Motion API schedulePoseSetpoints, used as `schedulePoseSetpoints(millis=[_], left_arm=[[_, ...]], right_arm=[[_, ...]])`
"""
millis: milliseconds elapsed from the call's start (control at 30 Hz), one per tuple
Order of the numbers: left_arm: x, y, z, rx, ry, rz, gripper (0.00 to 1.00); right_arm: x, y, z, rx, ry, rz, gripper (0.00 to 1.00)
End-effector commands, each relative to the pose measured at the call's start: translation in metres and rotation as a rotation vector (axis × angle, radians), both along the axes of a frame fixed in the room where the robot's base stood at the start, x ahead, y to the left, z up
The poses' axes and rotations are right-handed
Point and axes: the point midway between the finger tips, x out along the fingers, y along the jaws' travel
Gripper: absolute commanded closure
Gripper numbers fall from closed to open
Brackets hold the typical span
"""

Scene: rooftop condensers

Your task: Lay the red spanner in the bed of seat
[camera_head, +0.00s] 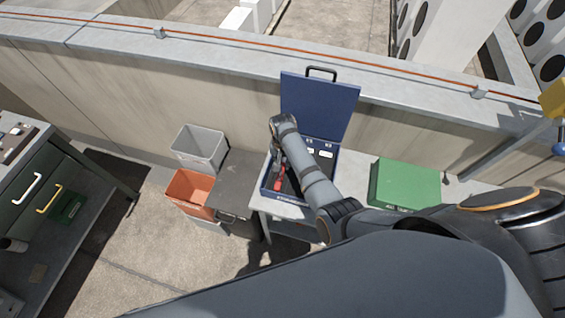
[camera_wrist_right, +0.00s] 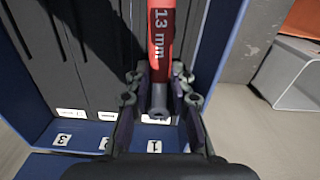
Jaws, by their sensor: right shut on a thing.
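My right gripper (camera_wrist_right: 160,88) is shut on the red spanner (camera_wrist_right: 161,35), marked "13 mm". The spanner also shows in the head view (camera_head: 279,182), partly hidden by my right arm. In the wrist view it lies lengthwise over the dark bed in line with the label 1 (camera_wrist_right: 154,147); I cannot tell whether it touches the bed. The blue case (camera_head: 266,187) is open, its lid (camera_head: 318,102) raised at the back. Dark beds labelled 2 (camera_wrist_right: 104,143) and 3 (camera_wrist_right: 62,140) lie beside it. My left gripper is out of view.
The case stands on a light bench by the parapet (camera_head: 110,90). A green box (camera_head: 405,183) sits to its right. A grey bin (camera_head: 199,148) and an orange bin (camera_head: 188,190) stand to its left. A dark cabinet (camera_head: 38,190) is at the far left, with open floor between.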

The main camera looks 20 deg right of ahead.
Motion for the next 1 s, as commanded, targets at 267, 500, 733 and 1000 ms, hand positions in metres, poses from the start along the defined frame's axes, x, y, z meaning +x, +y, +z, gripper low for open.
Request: schedulePoseSetpoints(millis=[267,500,733,1000], left_arm=[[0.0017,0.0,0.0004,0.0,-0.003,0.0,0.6],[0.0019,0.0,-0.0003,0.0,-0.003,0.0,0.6],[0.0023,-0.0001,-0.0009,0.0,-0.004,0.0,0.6],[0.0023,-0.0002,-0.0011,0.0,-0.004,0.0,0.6]], right_arm=[[0.0001,0.0,0.0,0.0,0.0,0.0,1.0],[0.0001,0.0,-0.0039,0.0,0.0,0.0,1.0],[-0.0002,-0.0001,-0.008,0.0,0.0,0.0,1.0],[-0.0009,-0.0002,-0.0091,0.0,0.001,0.0,0.71]])
